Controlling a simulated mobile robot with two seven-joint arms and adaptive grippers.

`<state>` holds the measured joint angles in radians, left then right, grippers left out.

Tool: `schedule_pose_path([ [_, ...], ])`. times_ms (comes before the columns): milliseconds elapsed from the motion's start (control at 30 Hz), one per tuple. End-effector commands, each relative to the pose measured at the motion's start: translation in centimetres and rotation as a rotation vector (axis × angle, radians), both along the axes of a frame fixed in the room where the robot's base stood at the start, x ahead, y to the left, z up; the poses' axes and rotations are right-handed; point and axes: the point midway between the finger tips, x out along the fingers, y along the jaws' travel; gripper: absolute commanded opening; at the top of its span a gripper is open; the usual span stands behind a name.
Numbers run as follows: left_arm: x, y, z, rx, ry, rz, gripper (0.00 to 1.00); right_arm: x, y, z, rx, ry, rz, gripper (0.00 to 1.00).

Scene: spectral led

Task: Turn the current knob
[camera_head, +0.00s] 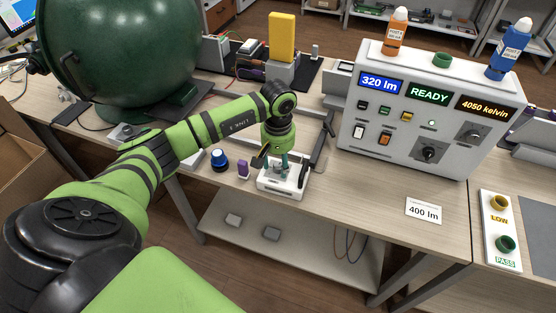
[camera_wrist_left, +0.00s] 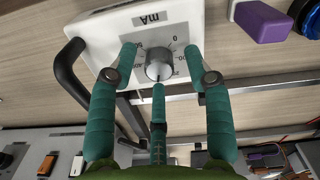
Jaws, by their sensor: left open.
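The current knob (camera_wrist_left: 158,66) is a grey round knob on a white box marked "mA" (camera_wrist_left: 150,20), with a printed number scale around it. In the head view the white box (camera_head: 291,189) stands at the table's front edge, and my gripper largely hides the knob. My left gripper (camera_head: 283,160) points down over the box. In the left wrist view its three teal fingers are open, with two tips on either side of the knob and the third just below it. I cannot tell whether any finger touches the knob. My right gripper is not in view.
A white instrument (camera_head: 395,125) reads 320 lm, READY and 4050 kelvin. A 400 lm card (camera_head: 423,210) lies in front. A blue-topped button (camera_head: 219,160) and a purple block (camera_head: 243,170) are left of the box. A green sphere (camera_head: 110,50) stands behind my arm.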

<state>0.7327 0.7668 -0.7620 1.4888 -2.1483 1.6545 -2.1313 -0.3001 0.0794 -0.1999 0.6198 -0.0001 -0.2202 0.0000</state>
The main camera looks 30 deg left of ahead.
Motion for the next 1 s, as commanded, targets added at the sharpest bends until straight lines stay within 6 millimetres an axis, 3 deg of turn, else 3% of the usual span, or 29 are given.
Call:
schedule_pose_path([
  [133,0.0,0.0,0.0,0.000,0.000,0.000,0.50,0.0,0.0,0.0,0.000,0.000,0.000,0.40],
  [267,0.0,0.0,0.0,0.000,0.000,0.000,0.00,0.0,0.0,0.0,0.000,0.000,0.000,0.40],
  [667,0.0,0.0,-0.1,0.001,0.000,0.029,0.00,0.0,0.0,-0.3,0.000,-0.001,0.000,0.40],
  [1000,0.0,0.1,-0.2,0.002,-0.001,0.236,0.00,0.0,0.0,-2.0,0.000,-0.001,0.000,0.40],
])
